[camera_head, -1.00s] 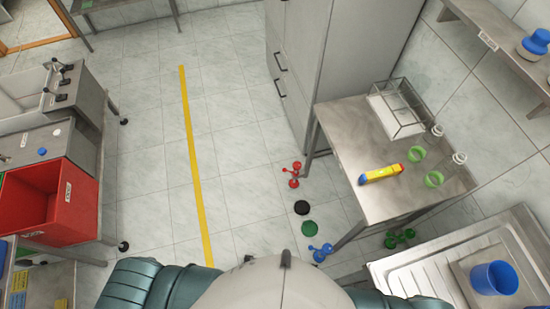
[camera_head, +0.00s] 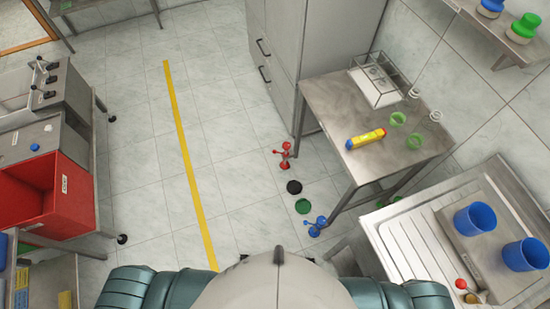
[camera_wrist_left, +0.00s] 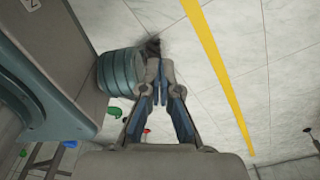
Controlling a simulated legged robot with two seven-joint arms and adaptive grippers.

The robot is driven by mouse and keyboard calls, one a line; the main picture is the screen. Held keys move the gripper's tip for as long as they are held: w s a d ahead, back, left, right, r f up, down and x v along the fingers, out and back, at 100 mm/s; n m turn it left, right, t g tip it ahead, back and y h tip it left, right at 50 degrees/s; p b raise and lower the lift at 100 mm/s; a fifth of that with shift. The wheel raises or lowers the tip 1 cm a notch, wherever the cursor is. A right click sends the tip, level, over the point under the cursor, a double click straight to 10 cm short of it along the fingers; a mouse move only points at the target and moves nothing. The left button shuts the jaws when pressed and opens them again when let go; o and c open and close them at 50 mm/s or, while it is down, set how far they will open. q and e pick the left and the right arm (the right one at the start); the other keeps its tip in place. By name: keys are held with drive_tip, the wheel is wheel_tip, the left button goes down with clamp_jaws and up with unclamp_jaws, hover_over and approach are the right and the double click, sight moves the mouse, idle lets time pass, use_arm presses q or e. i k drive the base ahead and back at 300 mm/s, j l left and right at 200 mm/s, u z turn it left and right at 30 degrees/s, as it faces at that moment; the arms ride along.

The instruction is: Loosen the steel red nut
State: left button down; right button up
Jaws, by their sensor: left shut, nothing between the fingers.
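No part is clearly a steel red nut. A red knobbed piece (camera_head: 285,153) lies on the floor beside the steel table, and a small red round knob (camera_head: 461,284) shows by the sink at the lower right. In the left wrist view my left gripper (camera_wrist_left: 159,62) is shut and empty, over bare floor. A small red spot (camera_wrist_left: 147,130) shows low behind its fingers, too small to identify. Neither gripper shows in the head view. My right gripper is in no view.
A steel table (camera_head: 335,105) holds a yellow tube (camera_head: 366,139) and green rings. A black disc (camera_head: 294,187), a green disc (camera_head: 303,206) and a blue knobbed piece (camera_head: 316,225) lie on the floor. Blue cups (camera_head: 475,218) stand at the sink. A red bin (camera_head: 62,195) is left. Floor by the yellow line is clear.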

sight(274, 152)
drive_tip(key=k+z, duration=0.15)
drive_tip(key=k, duration=0.15)
drive_tip(key=z, duration=2.5)
drive_tip(key=k+j, duration=0.1)
drive_tip(key=j, duration=0.4)
drive_tip(key=k+j, duration=0.1)
drive_tip(key=j, duration=0.45)
drive_tip(key=k+j, duration=0.1)
drive_tip(key=j, duration=0.4)
drive_tip(key=k+j, duration=0.1)
drive_tip(key=j, duration=0.9)
drive_tip(key=k+j, duration=0.15)
drive_tip(key=j, duration=0.4)
drive_tip(key=k+j, duration=0.1)
drive_tip(key=j, duration=0.4)
drive_tip(key=k+j, duration=0.1)
drive_tip(key=j, duration=0.4)
